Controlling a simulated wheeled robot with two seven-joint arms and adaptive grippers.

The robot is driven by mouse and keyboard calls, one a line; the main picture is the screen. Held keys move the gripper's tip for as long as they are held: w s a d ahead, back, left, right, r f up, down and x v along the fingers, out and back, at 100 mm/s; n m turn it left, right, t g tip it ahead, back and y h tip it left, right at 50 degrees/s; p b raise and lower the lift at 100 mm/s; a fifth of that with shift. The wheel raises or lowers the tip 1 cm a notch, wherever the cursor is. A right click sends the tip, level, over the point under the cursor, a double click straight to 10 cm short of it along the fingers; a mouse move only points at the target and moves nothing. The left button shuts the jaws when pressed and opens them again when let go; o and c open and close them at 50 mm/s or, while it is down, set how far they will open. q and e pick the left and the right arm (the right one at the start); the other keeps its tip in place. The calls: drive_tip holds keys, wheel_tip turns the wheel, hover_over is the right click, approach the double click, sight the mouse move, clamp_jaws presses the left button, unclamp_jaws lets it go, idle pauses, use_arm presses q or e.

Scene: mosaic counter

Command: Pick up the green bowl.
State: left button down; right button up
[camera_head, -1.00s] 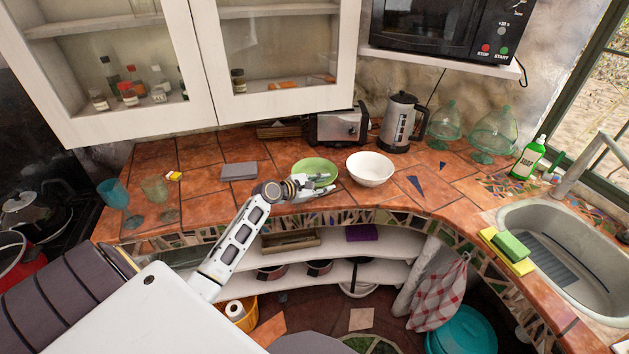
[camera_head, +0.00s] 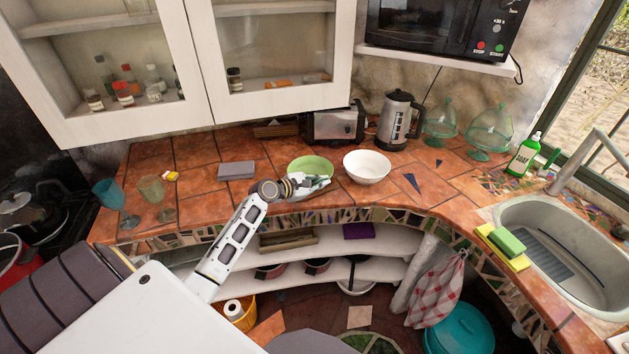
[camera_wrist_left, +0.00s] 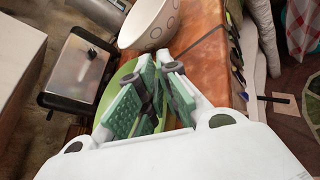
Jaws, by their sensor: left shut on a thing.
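The green bowl (camera_head: 309,164) sits on the tiled counter, between the grey flat block and the white bowl. My left gripper (camera_head: 318,183) is at its near rim in the head view, and its fingers cover part of the bowl. In the left wrist view the bowl (camera_wrist_left: 121,76) shows beside and behind the gripper fingers (camera_wrist_left: 158,92), which are close together. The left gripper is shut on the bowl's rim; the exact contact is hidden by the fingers. My right gripper is in neither view.
A white bowl (camera_head: 367,168) stands just right of the green bowl. A toaster (camera_head: 334,124) and a kettle (camera_head: 398,120) stand behind. A grey block (camera_head: 236,170) lies to the left, with two glasses farther left. The counter's front edge is just below the gripper.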

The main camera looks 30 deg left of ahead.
use_arm(q)
wheel_tip(320, 180, up, 10)
idle(0.7)
drive_tip(key=shift+r, duration=0.1)
idle(0.4)
